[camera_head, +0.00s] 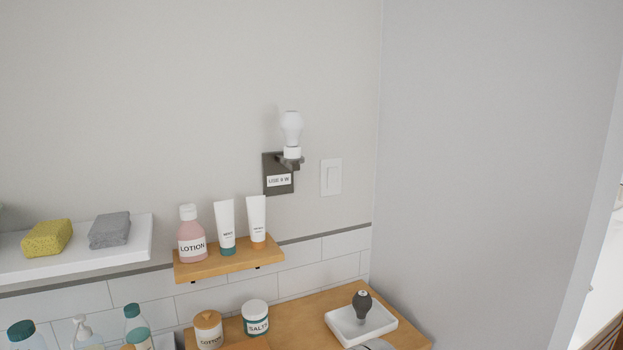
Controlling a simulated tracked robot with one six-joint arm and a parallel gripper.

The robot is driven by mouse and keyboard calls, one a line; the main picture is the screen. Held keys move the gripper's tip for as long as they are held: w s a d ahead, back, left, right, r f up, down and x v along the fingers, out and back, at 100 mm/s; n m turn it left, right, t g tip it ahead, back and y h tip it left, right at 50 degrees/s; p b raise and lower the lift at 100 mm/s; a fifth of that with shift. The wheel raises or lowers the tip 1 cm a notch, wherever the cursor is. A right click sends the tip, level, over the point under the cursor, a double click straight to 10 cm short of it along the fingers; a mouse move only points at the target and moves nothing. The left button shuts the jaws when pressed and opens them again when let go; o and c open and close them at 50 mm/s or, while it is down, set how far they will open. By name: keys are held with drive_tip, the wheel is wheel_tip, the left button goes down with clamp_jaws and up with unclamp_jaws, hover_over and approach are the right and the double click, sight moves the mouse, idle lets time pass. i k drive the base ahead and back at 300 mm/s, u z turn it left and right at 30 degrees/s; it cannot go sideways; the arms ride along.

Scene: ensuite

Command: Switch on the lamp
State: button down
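The lamp is a bare white bulb (291,128) upright in a dark wall holder (278,174) with a small white label. The bulb shows no clear glow. A white rocker switch (331,177) is on the wall just right of the holder, close to the room corner. My gripper is not in this view.
Below the lamp, a small wooden shelf (189,273) holds a pink lotion bottle (191,238) and two white tubes. A wooden counter (318,301) below has jars and a white tray (383,321) with a dark bulb-shaped object (362,305). A white shelf (75,262) is left.

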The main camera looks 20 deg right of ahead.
sight(332, 173)
drive_tip(key=u, duration=1.25)
drive_tip(key=k, duration=0.8)
drive_tip(key=z, duration=0.6)
drive_tip(key=i, duration=1.05)
drive_tip(key=z, duration=0.05)
